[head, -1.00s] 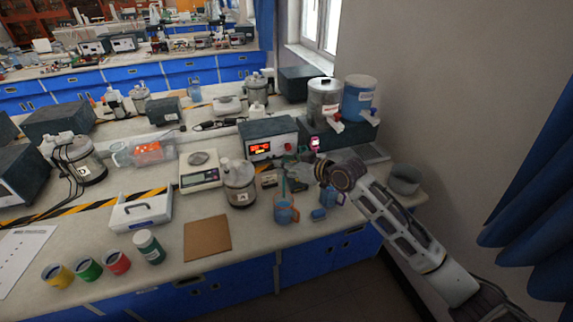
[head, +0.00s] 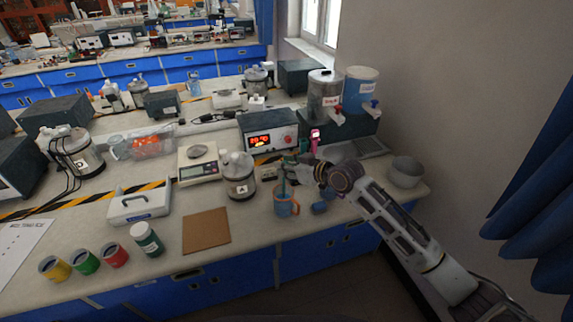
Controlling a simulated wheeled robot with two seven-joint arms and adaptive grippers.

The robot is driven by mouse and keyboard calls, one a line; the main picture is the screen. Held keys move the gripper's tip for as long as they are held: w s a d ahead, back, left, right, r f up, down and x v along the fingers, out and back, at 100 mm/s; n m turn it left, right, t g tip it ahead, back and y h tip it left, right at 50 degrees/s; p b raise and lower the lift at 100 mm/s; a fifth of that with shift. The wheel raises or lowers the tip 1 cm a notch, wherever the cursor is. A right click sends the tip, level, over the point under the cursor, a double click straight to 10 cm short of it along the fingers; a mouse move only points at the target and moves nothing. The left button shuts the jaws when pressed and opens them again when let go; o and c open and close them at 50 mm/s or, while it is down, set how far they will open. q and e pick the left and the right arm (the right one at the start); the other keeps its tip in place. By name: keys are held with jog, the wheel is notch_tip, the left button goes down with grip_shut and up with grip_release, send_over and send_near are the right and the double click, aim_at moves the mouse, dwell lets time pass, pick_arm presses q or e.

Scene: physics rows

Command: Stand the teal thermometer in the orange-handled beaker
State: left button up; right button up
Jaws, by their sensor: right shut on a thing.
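The orange-handled beaker (head: 286,207) stands upright near the front edge of the bench, with a blue body and orange trim. The teal thermometer (head: 283,183) is a thin, near-upright rod above it. Its lower part overlaps the beaker's mouth and seems to be inside; whether it touches the bottom cannot be told. My right gripper (head: 290,164) is shut on the thermometer's upper part, above the beaker and a little behind it. The fingers are small and partly hidden. My left gripper is not in view.
A small blue block (head: 320,207) lies right of the beaker. A heater box with a red display (head: 268,133) and a pink device (head: 314,138) stand behind.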

jog(key=shift+f+b, duration=0.95)
jog(key=shift+f, duration=1)
jog(key=o, duration=1)
jog(key=shift+o, duration=0.2)
jog(key=v, duration=1.2)
